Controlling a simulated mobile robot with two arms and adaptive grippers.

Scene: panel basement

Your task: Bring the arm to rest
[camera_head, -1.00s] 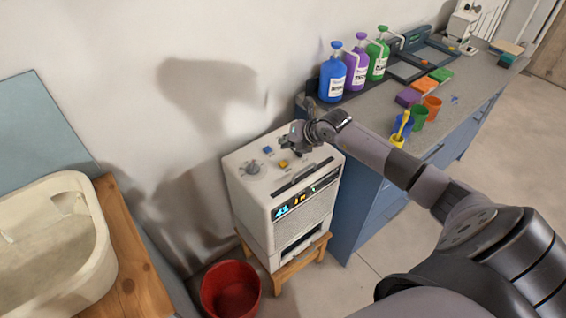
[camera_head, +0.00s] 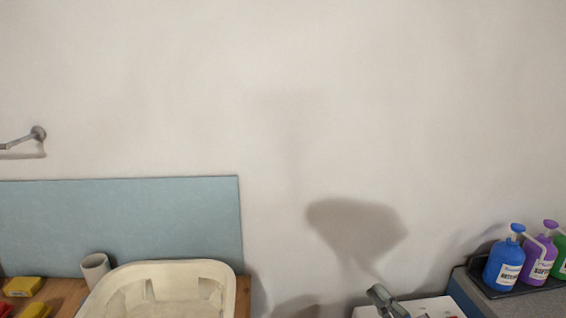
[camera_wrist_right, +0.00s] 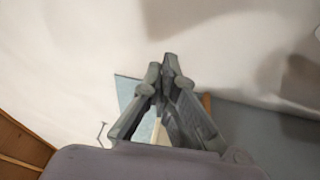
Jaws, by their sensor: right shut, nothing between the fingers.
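My right gripper (camera_head: 382,298) shows at the bottom edge of the head view, in front of the white box-shaped machine (camera_head: 432,307). Only a small part of the gripper is in that view, and the rest of the right arm is out of frame. In the right wrist view the fingers (camera_wrist_right: 170,68) meet at their tips, shut with nothing between them. Past them are the pale wall and a piece of the blue panel. My left gripper is in neither view.
A cream basin (camera_head: 160,290) sits on a wooden counter (camera_head: 243,296) at lower left, with a grey cup (camera_head: 95,268) and a yellow block (camera_head: 22,286) beside it. A blue bottle (camera_head: 505,262) and a purple bottle (camera_head: 540,258) stand at right.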

